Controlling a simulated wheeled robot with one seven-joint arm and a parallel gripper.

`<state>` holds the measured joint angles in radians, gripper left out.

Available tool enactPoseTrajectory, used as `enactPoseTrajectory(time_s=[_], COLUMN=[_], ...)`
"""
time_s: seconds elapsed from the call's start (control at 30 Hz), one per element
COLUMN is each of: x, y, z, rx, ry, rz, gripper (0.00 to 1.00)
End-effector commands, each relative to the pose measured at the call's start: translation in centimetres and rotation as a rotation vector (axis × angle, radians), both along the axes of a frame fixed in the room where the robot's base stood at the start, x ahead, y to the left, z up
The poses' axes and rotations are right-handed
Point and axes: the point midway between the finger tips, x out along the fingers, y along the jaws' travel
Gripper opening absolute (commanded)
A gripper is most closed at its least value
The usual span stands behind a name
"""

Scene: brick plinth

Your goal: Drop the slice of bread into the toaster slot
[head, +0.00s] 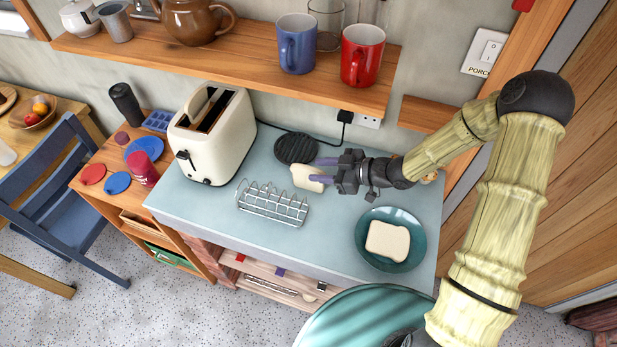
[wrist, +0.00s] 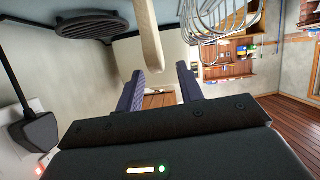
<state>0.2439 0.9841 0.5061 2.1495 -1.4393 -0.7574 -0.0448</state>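A pale slice of bread (head: 306,178) is just beyond my fingertips, above or on the counter; I cannot tell what bears it. In the wrist view the slice (wrist: 150,40) shows edge-on, its near end between the fingers. My gripper (head: 323,170) has its fingers apart, and a gap shows between the slice and the right finger in the wrist view (wrist: 160,75). The cream toaster (head: 222,140) stands at the counter's left, well left of my gripper, with dark slots on top. Another slice (head: 388,241) lies on a teal plate (head: 405,266) at the right.
A wire toast rack (head: 272,204) stands on the counter between toaster and plate. A round black trivet (head: 293,148) lies behind my fingertips. A shelf (head: 250,72) with a blue mug (head: 296,45) and a red mug (head: 361,55) overhangs the back. A side table (head: 110,183) adjoins left.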

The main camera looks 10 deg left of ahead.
Motion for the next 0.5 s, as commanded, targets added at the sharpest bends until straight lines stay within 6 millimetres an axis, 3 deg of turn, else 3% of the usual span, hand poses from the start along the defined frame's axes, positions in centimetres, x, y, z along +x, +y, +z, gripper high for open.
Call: enactPoseTrajectory(time_s=[0.5], x=[0.6], y=[4.5], z=[-2.2], rx=[0.000], ry=[0.001], rz=[0.001], gripper=[0.37])
